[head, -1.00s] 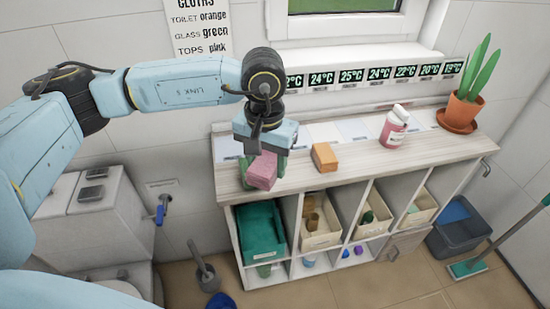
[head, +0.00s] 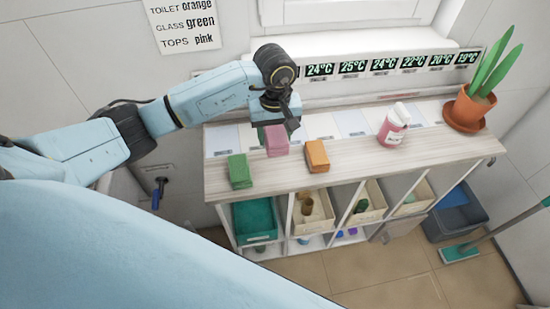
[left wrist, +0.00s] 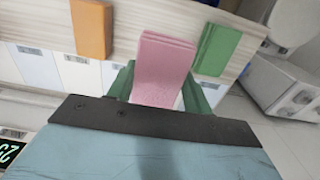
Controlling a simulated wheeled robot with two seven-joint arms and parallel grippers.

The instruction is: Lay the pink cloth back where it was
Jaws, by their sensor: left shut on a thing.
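The pink cloth (head: 275,140) is a folded block held in my left gripper (head: 274,124) over the back part of the shelf top, between the green and orange cloths. In the left wrist view the cloth (left wrist: 163,68) sticks out between the green fingers. I cannot tell whether it touches the surface. The green cloth (head: 239,171) lies near the left end of the top, and the orange cloth (head: 317,156) lies to the right. A wall sign (head: 188,24) pairs toilet with orange, glass with green and tops with pink. My right gripper is not in view.
The wooden shelf top (head: 255,184) has pale cards (head: 351,122) along its back. A pink-labelled bottle (head: 393,128) and a potted plant (head: 471,107) stand to the right. Bins fill the compartments below. Temperature displays (head: 384,66) line the sill.

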